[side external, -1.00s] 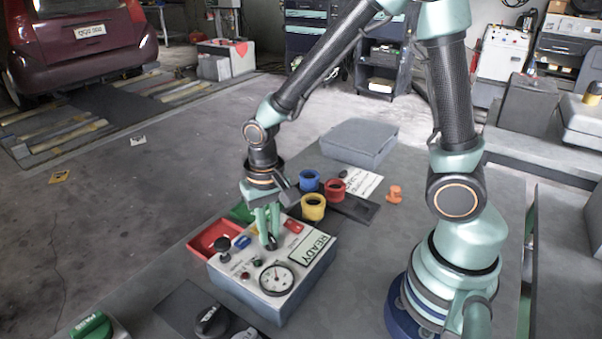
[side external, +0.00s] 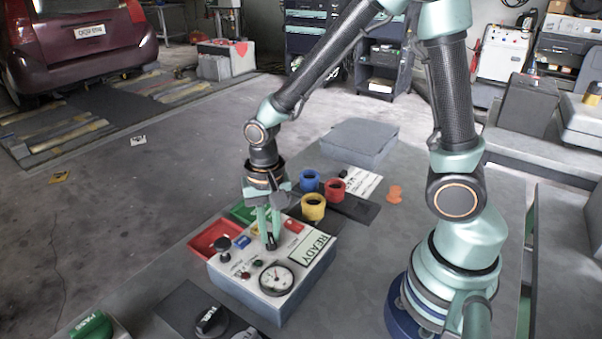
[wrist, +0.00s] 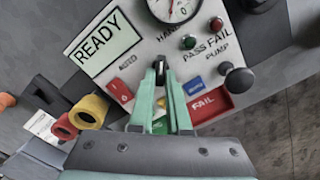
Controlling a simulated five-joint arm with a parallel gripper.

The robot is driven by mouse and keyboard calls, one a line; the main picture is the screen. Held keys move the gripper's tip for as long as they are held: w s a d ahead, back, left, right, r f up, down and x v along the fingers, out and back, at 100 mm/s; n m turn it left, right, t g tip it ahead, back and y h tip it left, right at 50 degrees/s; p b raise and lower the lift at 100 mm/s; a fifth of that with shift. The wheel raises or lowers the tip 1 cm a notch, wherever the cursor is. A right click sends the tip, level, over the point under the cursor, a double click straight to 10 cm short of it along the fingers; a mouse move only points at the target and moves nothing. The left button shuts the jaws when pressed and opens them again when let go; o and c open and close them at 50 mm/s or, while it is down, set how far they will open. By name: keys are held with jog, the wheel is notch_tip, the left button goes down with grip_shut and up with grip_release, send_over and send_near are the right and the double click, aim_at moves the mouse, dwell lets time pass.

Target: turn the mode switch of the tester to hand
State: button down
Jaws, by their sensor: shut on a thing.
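The tester (side external: 262,305) is a grey-blue box with a pale top panel, a round gauge (side external: 276,279) and a display reading READY (side external: 313,249). Its mode switch (wrist: 160,68) is a black lever knob. In the wrist view it points up the picture, between a blurred label at left and a label that seems to read HAND (wrist: 187,29) at upper right. My gripper (side external: 269,236) is shut on the switch from above. It also shows in the wrist view (wrist: 160,82), with the fingers hiding part of the knob.
Beside the switch are red (wrist: 121,91) and blue (wrist: 193,86) rockers and a black knob (wrist: 239,80). A grey case (side external: 358,143) lies farther back.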

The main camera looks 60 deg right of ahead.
aim_at(271, 234)
jog(key=c, duration=0.9)
grip_release()
notch_tip(271, 234, up, 12)
jog(key=shift+r, duration=0.1)
jog(key=s+d+r+n+t, duration=0.1)
jog(key=d+n+t, duration=0.1)
jog(key=s+d+r+n+t, duration=0.1)
jog(key=d+r+n, duration=0.1)
jog(key=n, duration=0.1)
jog(key=s+d+r+n+t, duration=0.1)
jog(key=d+r+n+t, duration=0.1)
jog(key=n, duration=0.1)
jog(key=shift+s+t, duration=0.3)
